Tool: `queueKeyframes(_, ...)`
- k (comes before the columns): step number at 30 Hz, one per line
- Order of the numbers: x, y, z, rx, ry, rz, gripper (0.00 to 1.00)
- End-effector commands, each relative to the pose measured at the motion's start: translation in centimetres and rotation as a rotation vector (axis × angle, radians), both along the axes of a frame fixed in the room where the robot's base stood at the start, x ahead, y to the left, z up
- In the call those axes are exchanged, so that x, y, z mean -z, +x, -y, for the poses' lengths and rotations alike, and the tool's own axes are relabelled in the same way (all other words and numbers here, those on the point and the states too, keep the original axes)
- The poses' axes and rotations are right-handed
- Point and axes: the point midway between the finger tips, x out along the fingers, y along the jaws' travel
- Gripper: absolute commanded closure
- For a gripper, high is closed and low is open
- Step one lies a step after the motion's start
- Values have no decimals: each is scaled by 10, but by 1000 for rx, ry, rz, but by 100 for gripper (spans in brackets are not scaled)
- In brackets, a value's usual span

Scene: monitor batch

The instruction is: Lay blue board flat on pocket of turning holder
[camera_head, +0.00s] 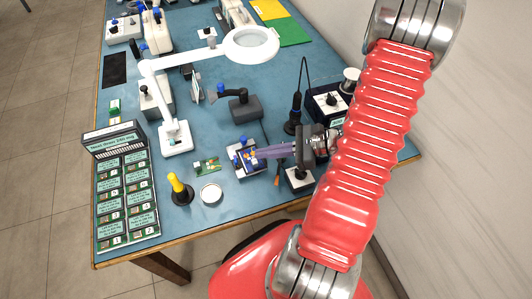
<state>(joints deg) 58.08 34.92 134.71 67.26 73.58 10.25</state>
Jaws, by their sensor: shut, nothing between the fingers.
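My gripper (262,153) reaches in from the right with its narrow purple-grey fingers shut and nothing held. Its fingertips are over or beside a small white-based holder (236,163) with blue parts near the table's front. Blue and yellow-orange bits show at the fingertips; one may be the blue board, but the fingers partly cover this spot. I cannot tell whether a board lies flat in a pocket there. A small green board (207,166) lies on the table to the left. A black clamp-like stand (243,107) stands farther back; I cannot tell which of the two fixtures turns.
A magnifier lamp (175,137) stands left of centre, its arm reaching over the table. A labelled rack (122,185) fills the front left. A yellow-handled tool (178,188), a round tin (210,193) and a knobbed white box (298,181) stand near the front edge.

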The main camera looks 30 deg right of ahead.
Motion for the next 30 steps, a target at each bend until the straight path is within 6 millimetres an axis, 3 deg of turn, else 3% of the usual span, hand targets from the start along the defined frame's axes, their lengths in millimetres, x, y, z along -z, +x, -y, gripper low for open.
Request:
queueKeyframes(5,-4,-5,7,2,1,-1,100)
queueKeyframes(24,-4,-61,78,2,-1,0,100)
queueKeyframes(30,-4,-73,92,-1,0,0,100)
